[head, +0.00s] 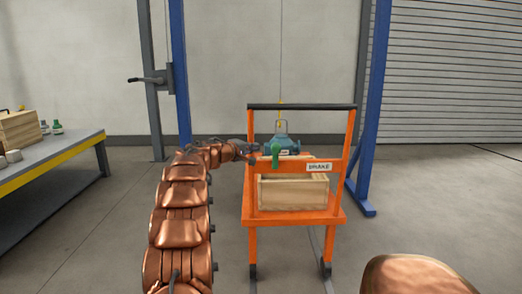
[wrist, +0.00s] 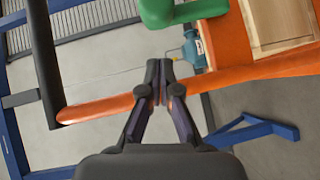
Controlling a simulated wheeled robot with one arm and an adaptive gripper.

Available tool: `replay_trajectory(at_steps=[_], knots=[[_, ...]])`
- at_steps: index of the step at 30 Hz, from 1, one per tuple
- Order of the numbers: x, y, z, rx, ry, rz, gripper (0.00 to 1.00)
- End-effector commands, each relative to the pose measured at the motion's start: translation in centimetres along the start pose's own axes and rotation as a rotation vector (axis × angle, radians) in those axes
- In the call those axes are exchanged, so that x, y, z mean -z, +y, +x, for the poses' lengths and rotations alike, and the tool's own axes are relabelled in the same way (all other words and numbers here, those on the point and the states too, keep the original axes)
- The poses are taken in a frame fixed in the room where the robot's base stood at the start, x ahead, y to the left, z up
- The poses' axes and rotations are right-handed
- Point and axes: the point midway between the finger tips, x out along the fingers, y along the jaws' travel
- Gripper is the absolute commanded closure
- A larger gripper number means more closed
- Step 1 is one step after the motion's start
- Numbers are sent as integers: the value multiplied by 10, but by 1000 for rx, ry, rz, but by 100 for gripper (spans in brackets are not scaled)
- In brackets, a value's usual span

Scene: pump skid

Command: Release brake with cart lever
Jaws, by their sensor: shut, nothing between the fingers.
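The orange cart (head: 297,215) stands upright ahead of me with a black top handle and a BRAKE label (head: 318,167) on its crossbar. The green cart lever (head: 275,155) is on that crossbar, left of the label. My gripper (head: 252,152) is at the cart's left post, just left of the lever. In the wrist view my gripper (wrist: 163,72) is shut and empty. Its fingertips overlap the orange bar, and the green lever (wrist: 165,10) lies just beyond them at the top edge, partly cut off. I cannot tell whether the fingers touch the bar.
A wooden box (head: 292,192) sits on the cart. A blue pump (head: 286,145) shows behind the crossbar, with a hook and cable above it. Blue posts (head: 372,110) stand behind. A workbench (head: 55,160) with yellow edging is at the left. The floor right of the cart is clear.

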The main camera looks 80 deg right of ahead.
Motion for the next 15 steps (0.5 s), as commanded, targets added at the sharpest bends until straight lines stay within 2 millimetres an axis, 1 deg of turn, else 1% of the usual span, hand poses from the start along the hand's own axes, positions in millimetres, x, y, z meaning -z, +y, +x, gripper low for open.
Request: replay_trajectory(at_steps=[1,8,15], knots=[[-1,2,-5,-1,0,1,100],[-1,1,-27,0,1,-1,100],[-1,0,-61,-2,-1,-1,100]])
